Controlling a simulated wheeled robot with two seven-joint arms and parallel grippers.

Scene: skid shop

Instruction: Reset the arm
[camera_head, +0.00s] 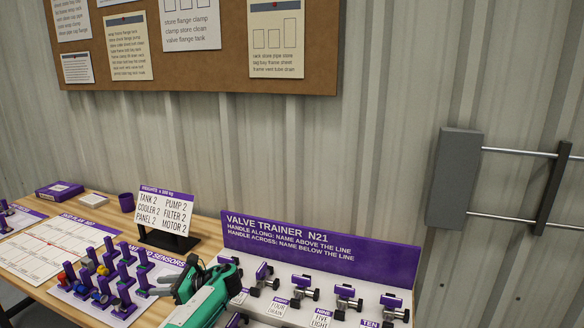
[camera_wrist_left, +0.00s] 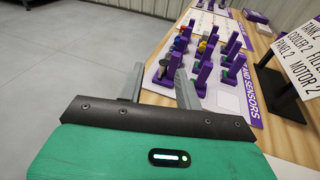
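My left gripper (camera_head: 178,273) is above the workbench at the lower middle of the head view, on a green arm link. In the left wrist view its two grey fingers (camera_wrist_left: 160,76) stand apart with nothing between them, so it is open and empty. Beside it are the purple stands of the sensor board (camera_head: 118,312), which also shows in the left wrist view (camera_wrist_left: 240,105). My right gripper is not in view.
The valve trainer (camera_head: 320,252) with several valves stands right of my left arm. A sign on a black stand (camera_head: 166,208), a purple cup (camera_head: 127,202) and a purple box (camera_head: 59,190) stand on the wooden bench. Open floor (camera_wrist_left: 70,60) shows left of the bench.

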